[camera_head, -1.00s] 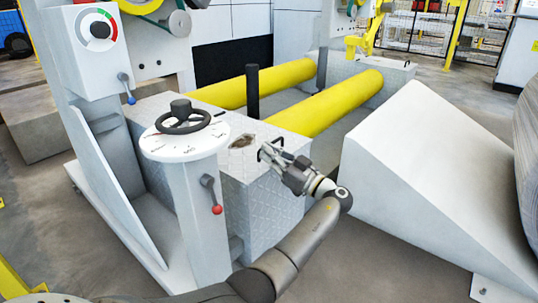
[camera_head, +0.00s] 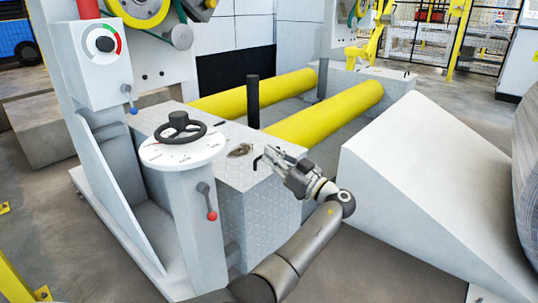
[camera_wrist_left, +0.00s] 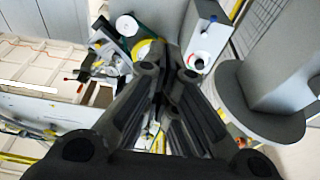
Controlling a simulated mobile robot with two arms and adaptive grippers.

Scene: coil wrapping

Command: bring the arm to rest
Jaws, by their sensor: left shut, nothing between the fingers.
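My left arm (camera_head: 300,248) reaches up from the bottom of the head view. Its gripper (camera_head: 271,155) is shut and empty, in front of the right edge of the grey tread-plate block (camera_head: 245,205). I cannot tell whether its tips touch the block. In the left wrist view the shut fingers (camera_wrist_left: 164,75) point away from the camera with nothing between them. My right gripper is not in view.
A white pedestal (camera_head: 185,150) with a black handwheel (camera_head: 180,127) and a red-knobbed lever (camera_head: 208,202) stands left of my gripper. Two yellow rollers (camera_head: 330,112) lie behind. A white wedge (camera_head: 430,175) is at the right. Grey floor (camera_head: 365,270) shows between the arm and wedge.

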